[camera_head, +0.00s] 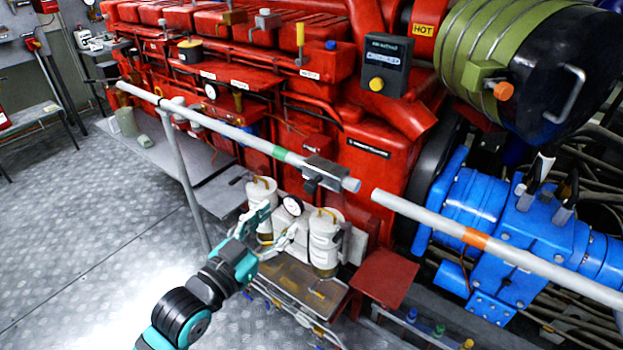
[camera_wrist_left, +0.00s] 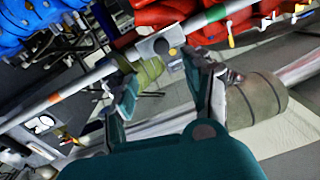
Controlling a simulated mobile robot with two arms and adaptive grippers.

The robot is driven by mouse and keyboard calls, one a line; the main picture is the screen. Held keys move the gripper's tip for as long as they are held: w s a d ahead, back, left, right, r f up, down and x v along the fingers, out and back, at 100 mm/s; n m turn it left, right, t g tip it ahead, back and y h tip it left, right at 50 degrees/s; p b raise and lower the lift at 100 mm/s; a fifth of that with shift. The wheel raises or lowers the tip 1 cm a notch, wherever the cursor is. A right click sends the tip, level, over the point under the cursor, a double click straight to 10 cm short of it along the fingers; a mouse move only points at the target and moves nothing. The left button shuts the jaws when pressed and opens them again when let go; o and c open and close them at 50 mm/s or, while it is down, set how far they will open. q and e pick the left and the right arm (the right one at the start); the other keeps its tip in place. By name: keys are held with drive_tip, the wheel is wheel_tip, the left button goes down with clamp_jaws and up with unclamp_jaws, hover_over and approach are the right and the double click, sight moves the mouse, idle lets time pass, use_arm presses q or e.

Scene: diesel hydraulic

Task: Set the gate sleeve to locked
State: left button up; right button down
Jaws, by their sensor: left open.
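The gate sleeve (camera_head: 325,172) is a dark grey block around the long grey rail (camera_head: 222,126), near its right end, with a black knob (camera_head: 311,186) on its front underside. A short gap parts this rail from a second grey rail (camera_head: 411,210). A green band (camera_head: 279,152) lies left of the sleeve; an orange band (camera_head: 475,238) is on the second rail. My left gripper (camera_head: 277,222) is open and empty, below and left of the sleeve. In the left wrist view, the sleeve (camera_wrist_left: 155,46) is beyond the open fingers of my left gripper (camera_wrist_left: 160,70). My right gripper is out of view.
A red engine (camera_head: 365,150) fills the back. Blue machinery (camera_head: 470,200) and a green-wrapped cylinder (camera_head: 510,50) are on the right. The floor at left is open.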

sight(309, 189)
use_arm(q)
drive_tip(key=p+x, duration=0.2)
drive_tip(key=x, duration=1)
drive_tip(key=shift+w+a+p, duration=0.1)
drive_tip(key=shift+p, duration=0.25)
drive_tip(key=shift+w+d, duration=0.25)
drive_tip(key=shift+w, duration=0.25)
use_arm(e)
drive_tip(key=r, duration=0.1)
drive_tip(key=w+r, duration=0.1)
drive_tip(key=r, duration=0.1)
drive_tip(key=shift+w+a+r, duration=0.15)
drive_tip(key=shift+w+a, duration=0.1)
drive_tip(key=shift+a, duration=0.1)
use_arm(q)
drive_tip(key=c, duration=1)
clamp_jaws()
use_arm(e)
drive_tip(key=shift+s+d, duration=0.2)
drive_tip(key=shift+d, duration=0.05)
use_arm(q)
drive_tip(key=shift+w+d+f, duration=0.1)
